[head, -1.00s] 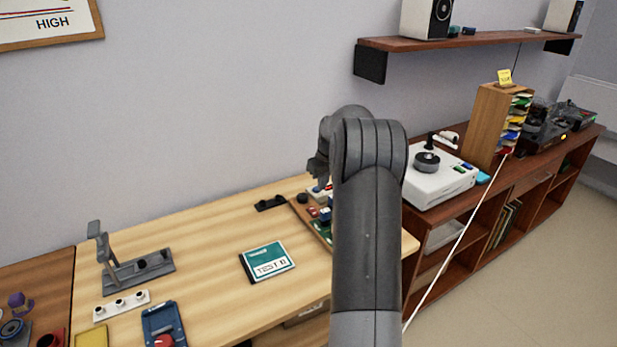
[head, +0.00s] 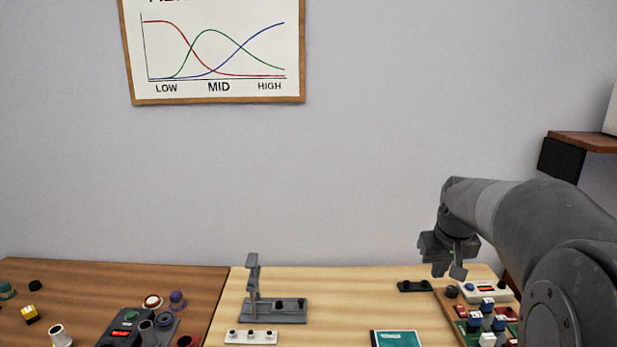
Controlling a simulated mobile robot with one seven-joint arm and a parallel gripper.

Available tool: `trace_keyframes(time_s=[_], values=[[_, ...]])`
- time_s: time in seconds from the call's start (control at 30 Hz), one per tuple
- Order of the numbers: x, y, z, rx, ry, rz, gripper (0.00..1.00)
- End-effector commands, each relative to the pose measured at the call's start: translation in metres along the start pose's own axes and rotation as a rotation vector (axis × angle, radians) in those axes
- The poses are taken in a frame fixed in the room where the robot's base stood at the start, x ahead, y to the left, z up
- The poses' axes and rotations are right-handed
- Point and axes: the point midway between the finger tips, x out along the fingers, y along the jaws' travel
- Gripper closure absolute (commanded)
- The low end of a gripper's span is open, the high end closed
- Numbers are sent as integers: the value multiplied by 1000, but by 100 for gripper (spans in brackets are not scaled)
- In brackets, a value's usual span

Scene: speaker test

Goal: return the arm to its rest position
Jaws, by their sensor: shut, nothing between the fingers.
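My arm (head: 540,215) reaches in from the right side of the head view and bends down at the wrist. My gripper (head: 457,268) points downward above the right end of the light wooden bench. It holds nothing that I can see, and its fingers look closed. It hangs over the back left part of a wooden tray (head: 447,302) with several small coloured blocks and a white device (head: 487,291). I cannot tell the exact height of the fingertips above the tray.
A grey stand (head: 275,308), a white strip with knobs (head: 250,337), a black piece (head: 414,286) and a teal case (head: 397,339) lie on the light bench (head: 340,300). Several small parts lie on the brown bench (head: 80,280). A shelf (head: 585,141) juts out at the right.

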Motion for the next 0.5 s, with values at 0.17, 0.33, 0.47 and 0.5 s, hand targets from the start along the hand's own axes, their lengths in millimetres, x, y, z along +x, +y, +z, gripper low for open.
trace_keyframes(time_s=[0.17, 0.33, 0.47, 0.5], values=[[-38, -43, 44, -1, 39, 3, 100], [-62, -75, 91, 5, 74, -2, 100], [-74, -96, 130, 10, 102, -11, 100], [-77, -102, 142, 12, 110, -15, 100]])
